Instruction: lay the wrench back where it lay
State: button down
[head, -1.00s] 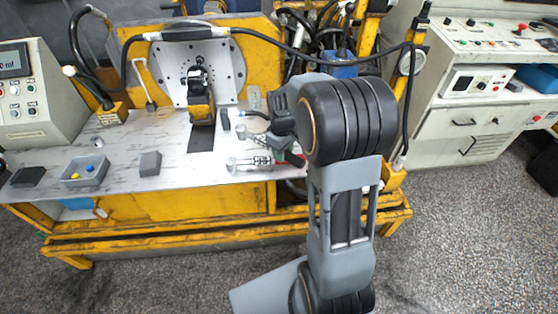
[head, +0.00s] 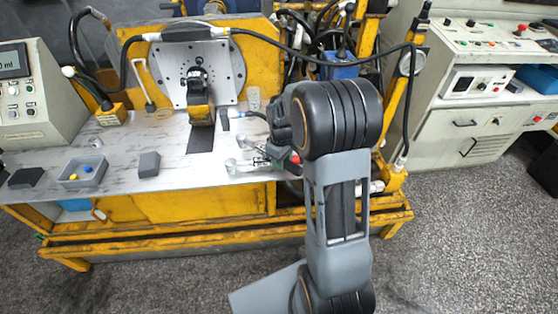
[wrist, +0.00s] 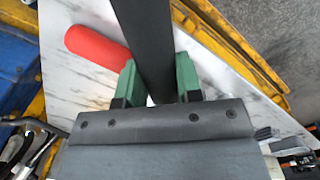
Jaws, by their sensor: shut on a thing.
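My gripper (wrist: 156,82) has green fingers closed on a dark grey bar (wrist: 145,40), which I take to be the wrench. The bar runs between the fingertips to the top edge of the wrist view and looks wider there. In the head view my gripper (head: 277,163) is low over the right end of the marbled bench top (head: 215,170), mostly behind my arm. The held wrench cannot be made out clearly there. Whether it touches the bench cannot be told.
A red cylinder (wrist: 95,47) lies close left of the fingers. Shiny metal pieces (head: 233,165) lie left of my gripper. A grey block (head: 149,164) and a tray (head: 83,172) with small coloured parts stand further left. The bench's front edge is close.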

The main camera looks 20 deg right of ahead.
jog(key=c, duration=0.8)
grip_release()
notch_tip(320, 180, up, 12)
jog(key=p, duration=0.2)
jog(key=s+a+m+t, duration=0.1)
jog(key=s+a+m, duration=0.1)
jog(key=s, duration=0.3)
jog(key=s+a+m+t, duration=0.1)
jog(key=s+a, duration=0.2)
jog(key=s, duration=0.2)
jog(key=s+a+r+m+t, duration=0.1)
jog(key=s+a+m, duration=0.1)
jog(key=s, duration=0.3)
jog(key=shift+s+a+m, duration=0.3)
jog(key=shift+s+a, duration=0.05)
jog(key=shift+a, duration=0.5)
jog(key=shift+r+p, duration=0.1)
jog(key=shift+p, duration=0.2)
